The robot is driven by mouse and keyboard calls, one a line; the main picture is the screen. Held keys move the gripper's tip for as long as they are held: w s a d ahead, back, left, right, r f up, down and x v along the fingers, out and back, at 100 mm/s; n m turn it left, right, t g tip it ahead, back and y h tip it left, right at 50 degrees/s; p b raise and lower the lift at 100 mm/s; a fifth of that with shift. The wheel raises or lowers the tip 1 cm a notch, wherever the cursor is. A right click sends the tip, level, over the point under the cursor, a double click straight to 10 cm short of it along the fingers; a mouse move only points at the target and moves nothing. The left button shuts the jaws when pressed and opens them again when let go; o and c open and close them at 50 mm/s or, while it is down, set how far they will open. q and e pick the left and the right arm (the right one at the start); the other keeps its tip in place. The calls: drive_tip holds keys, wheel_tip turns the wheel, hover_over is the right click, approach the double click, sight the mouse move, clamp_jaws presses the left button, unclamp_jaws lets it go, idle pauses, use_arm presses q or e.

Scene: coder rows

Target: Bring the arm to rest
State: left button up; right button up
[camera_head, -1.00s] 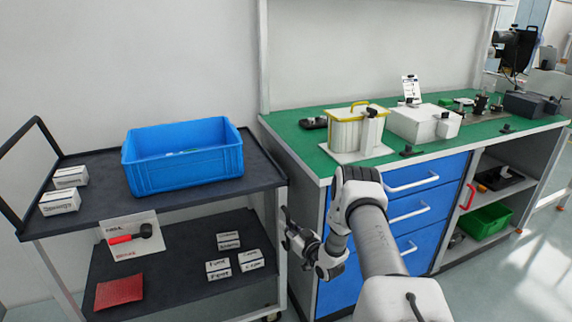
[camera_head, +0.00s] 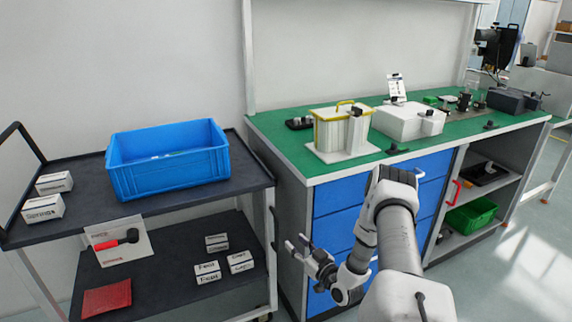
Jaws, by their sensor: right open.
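My right arm comes up from the bottom of the head view and bends at an elbow in front of the blue drawers. Its gripper (camera_head: 297,247) points left, in front of the gap between the black cart and the workbench. The gripper is open, with nothing seen between its fingers. My left arm and gripper are not in view.
The black cart (camera_head: 90,222) at left carries a blue crate (camera_head: 168,172) and small white boxes (camera_head: 43,207). The green-topped workbench (camera_head: 290,148) with blue drawers (camera_head: 335,197) stands close behind my arm. Open floor (camera_head: 520,260) lies at the right.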

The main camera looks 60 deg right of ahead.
drive_tip(key=shift+v, duration=0.75)
